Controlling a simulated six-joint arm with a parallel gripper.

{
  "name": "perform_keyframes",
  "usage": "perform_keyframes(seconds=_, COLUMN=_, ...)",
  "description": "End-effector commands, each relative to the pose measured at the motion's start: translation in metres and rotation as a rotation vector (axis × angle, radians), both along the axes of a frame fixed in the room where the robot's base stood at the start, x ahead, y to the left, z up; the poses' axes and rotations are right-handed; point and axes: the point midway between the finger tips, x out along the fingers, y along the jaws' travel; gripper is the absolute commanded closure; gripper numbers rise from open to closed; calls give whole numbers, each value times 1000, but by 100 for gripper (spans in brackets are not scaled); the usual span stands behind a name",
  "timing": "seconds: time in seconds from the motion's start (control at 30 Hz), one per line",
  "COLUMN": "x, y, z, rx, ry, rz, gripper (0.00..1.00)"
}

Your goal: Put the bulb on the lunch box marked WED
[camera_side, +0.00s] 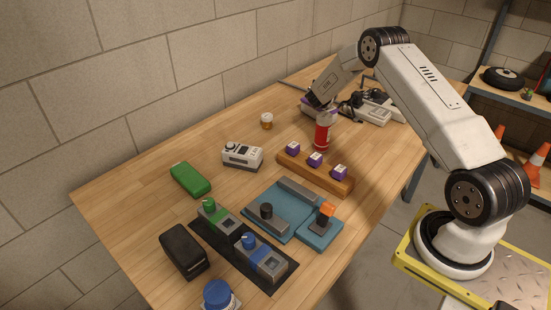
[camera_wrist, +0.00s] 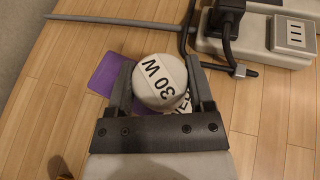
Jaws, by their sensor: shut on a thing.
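My gripper (camera_wrist: 160,92) is shut on the white bulb (camera_wrist: 158,78), with one finger on either side of it. The bulb's round face bears the print "30 W". Below the bulb in the wrist view is a purple lunch box (camera_wrist: 102,75). A white label with dark letters (camera_wrist: 182,105) shows partly past the bulb, and I cannot read the whole word. In the side view my gripper (camera_side: 322,98) is at the back of the table, by the purple box (camera_side: 307,108). There I cannot make out the bulb clearly, nor whether it touches the box.
A red can (camera_side: 321,137) stands in front of my gripper in the side view. A power strip (camera_wrist: 260,42) with a black plug and a grey rod (camera_wrist: 120,20) lie behind the box. A wooden rack (camera_side: 312,172) with purple blocks stands nearer. Bare table lies to the left.

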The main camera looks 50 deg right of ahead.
Motion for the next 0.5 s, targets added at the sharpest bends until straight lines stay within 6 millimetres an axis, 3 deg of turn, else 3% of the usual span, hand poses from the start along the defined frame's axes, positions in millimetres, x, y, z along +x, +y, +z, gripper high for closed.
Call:
perform_keyframes(seconds=0.1, x=0, y=0, z=-3, rx=0, ry=0, rz=0, gripper=94)
perform_keyframes(seconds=0.13, x=0, y=0, z=-3, rx=0, ry=0, rz=0, gripper=26)
perform_keyframes(seconds=0.2, x=0, y=0, z=-2, rx=0, ry=0, rz=0, gripper=4)
perform_keyframes(seconds=0.23, x=0, y=0, z=-2, rx=0, ry=0, rz=0, gripper=0)
perform_keyframes(seconds=0.5, x=0, y=0, z=-2, rx=0, ry=0, rz=0, gripper=0)
